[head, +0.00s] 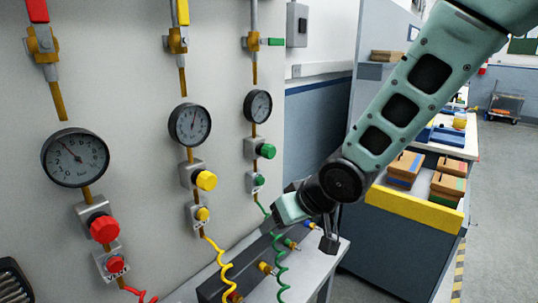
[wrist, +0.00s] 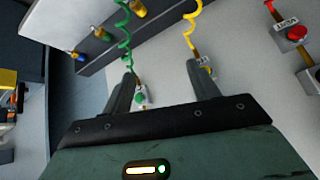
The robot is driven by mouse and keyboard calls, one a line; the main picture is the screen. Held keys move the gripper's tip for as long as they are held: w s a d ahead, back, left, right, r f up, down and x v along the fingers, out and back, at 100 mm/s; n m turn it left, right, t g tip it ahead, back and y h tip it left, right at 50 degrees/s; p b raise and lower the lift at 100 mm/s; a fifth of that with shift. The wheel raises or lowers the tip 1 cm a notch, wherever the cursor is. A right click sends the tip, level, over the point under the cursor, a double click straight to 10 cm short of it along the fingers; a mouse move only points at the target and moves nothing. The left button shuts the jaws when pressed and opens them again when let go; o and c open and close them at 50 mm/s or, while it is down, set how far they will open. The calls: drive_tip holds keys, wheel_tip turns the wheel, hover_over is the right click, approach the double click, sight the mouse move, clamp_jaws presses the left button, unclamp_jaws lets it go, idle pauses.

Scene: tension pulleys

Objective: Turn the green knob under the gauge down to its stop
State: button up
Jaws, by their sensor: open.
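The large green knob (head: 267,151) sits on a grey block on the wall panel, under the rightmost gauge (head: 258,106) in the head view. A smaller green knob (head: 258,180) is below it. My gripper (head: 328,241) is open, to the right of and below both green knobs, apart from the panel. In the wrist view my open fingers (wrist: 161,70) show nothing between them but the panel farther off. A small green knob (wrist: 140,98) shows there beside the left finger. The large green knob is not visible there, perhaps behind the gripper body.
Yellow knobs (head: 206,180) and red knobs (head: 104,229) sit under the other gauges. A coiled green hose (head: 281,272) and a yellow one (head: 220,262) run down to a dark manifold (head: 215,288) near my gripper. A workbench with a yellow edge (head: 413,203) stands at right.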

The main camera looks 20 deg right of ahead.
drive_tip(key=w+d+r+m+t+y, duration=0.1)
drive_tip(key=w+d+m+t+y, duration=0.25)
drive_tip(key=w+d, duration=0.45)
drive_tip(key=m+t+y, duration=0.3)
drive_tip(key=t, duration=0.2)
approach(272, 153)
drive_tip(key=shift+n, duration=0.25)
drive_tip(key=p+x, duration=0.4)
drive_tip(key=x, duration=0.7)
drive_tip(key=shift+w, duration=0.2)
drive_tip(key=c, duration=1)
